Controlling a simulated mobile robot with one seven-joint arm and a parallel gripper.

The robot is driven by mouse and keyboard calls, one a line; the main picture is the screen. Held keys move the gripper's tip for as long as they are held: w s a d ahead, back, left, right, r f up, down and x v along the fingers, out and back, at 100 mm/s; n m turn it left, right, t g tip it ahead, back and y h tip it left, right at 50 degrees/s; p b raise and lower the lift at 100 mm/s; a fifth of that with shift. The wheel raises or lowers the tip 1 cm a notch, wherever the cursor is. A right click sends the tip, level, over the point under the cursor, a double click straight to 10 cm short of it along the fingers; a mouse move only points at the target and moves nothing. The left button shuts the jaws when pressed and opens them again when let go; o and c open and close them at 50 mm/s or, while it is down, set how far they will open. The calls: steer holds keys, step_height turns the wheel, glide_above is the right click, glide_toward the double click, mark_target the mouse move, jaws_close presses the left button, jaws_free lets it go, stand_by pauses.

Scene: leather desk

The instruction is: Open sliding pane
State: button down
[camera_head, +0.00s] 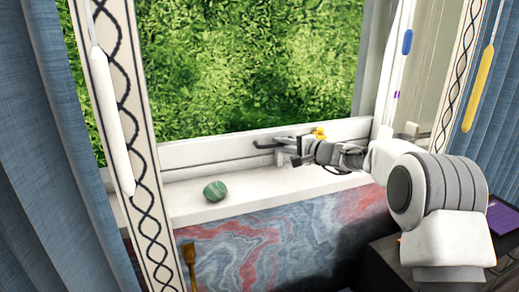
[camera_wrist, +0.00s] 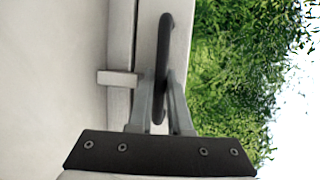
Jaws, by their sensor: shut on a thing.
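The window pane (camera_head: 250,65) has a white frame, with green foliage behind it. A dark handle (camera_head: 262,146) sits low on the white frame, above the sill. My gripper (camera_head: 280,148) reaches in from the right and is shut on this handle. In the wrist view the dark curved handle (camera_wrist: 163,45) stands between my two grey fingers (camera_wrist: 160,105), with a finger on each side. The white frame (camera_wrist: 180,45) is beside it, and foliage fills the right. I cannot tell from these views how far the pane is slid.
A green striped stone (camera_head: 214,191) lies on the white sill (camera_head: 185,205), left of my gripper. A small yellow object (camera_head: 319,133) is just behind my gripper. Blue curtains (camera_head: 30,150) hang at both sides. A dark cabinet (camera_head: 385,262) stands at the lower right.

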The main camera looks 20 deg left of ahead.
steer(key=shift+s+a, duration=0.2)
steer(key=shift+a, duration=0.1)
steer(key=shift+s+g+y, duration=0.1)
steer(key=shift+g+y, duration=0.2)
steer(key=shift+s+a, duration=0.1)
steer(key=shift+a, duration=0.05)
steer(key=c, duration=1.1)
jaws_free()
steer(key=shift+w+d, duration=0.2)
steer(key=v, duration=1.7)
steer(key=shift+s+r+p, duration=0.1)
steer(key=shift+s+p, duration=0.15)
steer(key=shift+p, duration=0.15)
